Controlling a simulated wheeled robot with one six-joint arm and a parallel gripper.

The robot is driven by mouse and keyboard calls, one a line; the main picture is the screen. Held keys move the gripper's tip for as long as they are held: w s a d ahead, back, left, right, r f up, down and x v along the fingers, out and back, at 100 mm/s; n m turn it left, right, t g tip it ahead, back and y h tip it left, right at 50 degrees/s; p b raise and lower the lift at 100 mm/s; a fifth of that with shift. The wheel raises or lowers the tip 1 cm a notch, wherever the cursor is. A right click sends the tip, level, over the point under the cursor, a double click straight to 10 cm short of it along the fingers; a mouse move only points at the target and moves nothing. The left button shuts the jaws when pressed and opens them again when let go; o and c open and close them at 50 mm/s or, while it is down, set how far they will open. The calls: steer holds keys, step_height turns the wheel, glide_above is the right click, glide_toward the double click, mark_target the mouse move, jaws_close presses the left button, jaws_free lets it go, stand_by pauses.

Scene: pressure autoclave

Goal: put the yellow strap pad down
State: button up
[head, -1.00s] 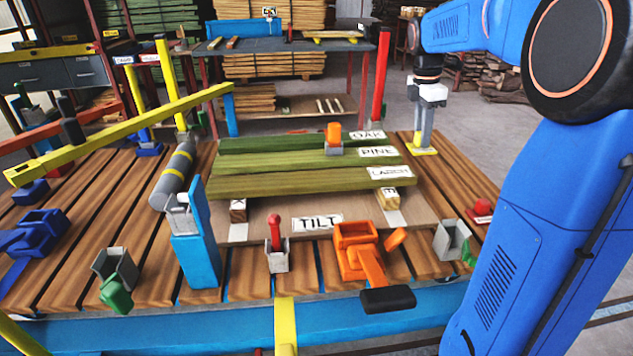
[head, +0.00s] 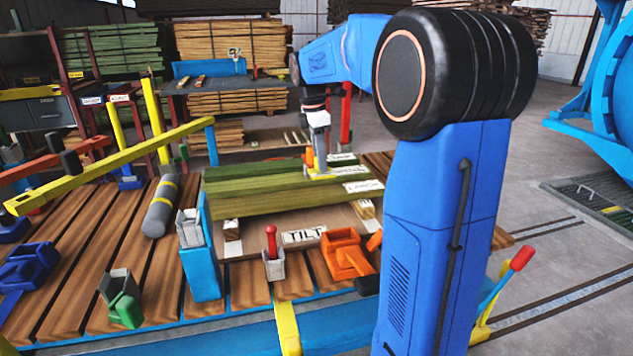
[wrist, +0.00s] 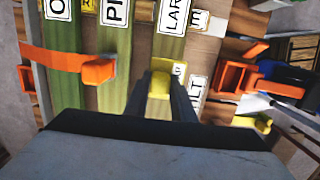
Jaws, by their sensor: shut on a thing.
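The yellow strap pad (head: 325,174) is at the lower end of my gripper (head: 319,152), over the right part of the green-tinted boards (head: 240,188). My gripper is shut on it. In the wrist view the pad (wrist: 160,84) shows between the two dark fingers of my gripper (wrist: 162,88). It is close above the boards or touching them; I cannot tell which. The label cards OAK, PINE and LARCH (wrist: 172,16) lie beside it. Part of the pad is hidden by the fingers.
An orange clamp piece (wrist: 97,71) sits on the boards close by, partly behind my gripper in the head view. An orange clamp (head: 345,256), a grey holder with a red handle (head: 272,262) and a blue post (head: 201,272) stand along the front edge. A long yellow bar (head: 110,165) spans the left.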

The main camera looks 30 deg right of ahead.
mark_target(316, 158)
steer(key=shift+d+f, duration=0.1)
steer(key=shift+f, duration=2.8)
steer(key=shift+f, duration=0.1)
steer(key=o, duration=1)
steer(key=r, duration=0.4)
steer(key=a+r, duration=0.1)
steer(key=r, duration=0.7)
steer(key=shift+w+a+r, duration=0.1)
steer(key=shift+w+a, duration=0.1)
steer(key=shift+s+a, duration=0.1)
